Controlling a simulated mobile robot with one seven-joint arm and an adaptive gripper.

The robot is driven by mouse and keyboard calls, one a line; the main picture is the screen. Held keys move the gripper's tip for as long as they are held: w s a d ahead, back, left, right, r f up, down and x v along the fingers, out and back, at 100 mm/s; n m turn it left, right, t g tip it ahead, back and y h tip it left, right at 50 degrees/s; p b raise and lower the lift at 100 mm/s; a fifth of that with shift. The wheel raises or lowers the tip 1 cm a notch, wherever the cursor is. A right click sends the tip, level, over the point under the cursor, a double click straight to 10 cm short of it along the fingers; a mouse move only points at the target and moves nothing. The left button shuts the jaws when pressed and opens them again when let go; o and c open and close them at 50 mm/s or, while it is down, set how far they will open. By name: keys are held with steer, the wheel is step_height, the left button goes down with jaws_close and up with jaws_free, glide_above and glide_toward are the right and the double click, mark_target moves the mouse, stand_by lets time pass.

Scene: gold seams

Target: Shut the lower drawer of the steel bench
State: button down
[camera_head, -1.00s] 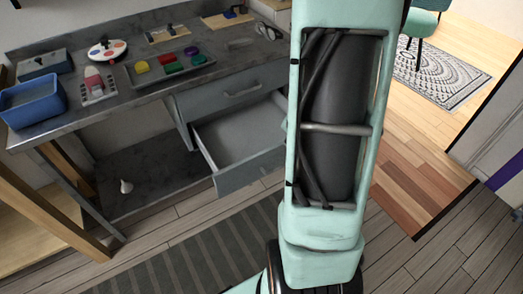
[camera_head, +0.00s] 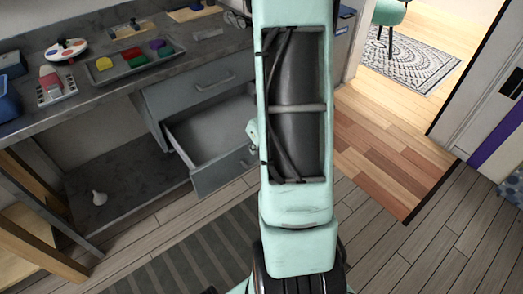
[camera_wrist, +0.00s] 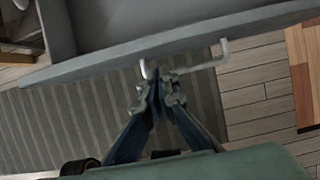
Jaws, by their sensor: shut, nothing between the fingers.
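The lower drawer (camera_head: 221,174) of the steel bench (camera_head: 110,95) stands pulled out, with its empty inside showing. My arm covers its right part in the head view. In the wrist view its front panel (camera_wrist: 110,62) runs slantwise across the top, with a pale bar handle (camera_wrist: 190,68). My gripper (camera_wrist: 158,80) is shut and empty, its fingertips pointing at the handle close to its left end. I cannot tell whether they touch it. In the head view the gripper is mostly hidden behind my arm. The upper drawer (camera_head: 205,90) is shut.
A white bulb-shaped thing (camera_head: 99,198) lies on the low shelf. A striped mat (camera_head: 190,250) covers the floor before the drawer.

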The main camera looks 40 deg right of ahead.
steer(key=shift+w, duration=1.05)
steer(key=shift+w+r, duration=0.1)
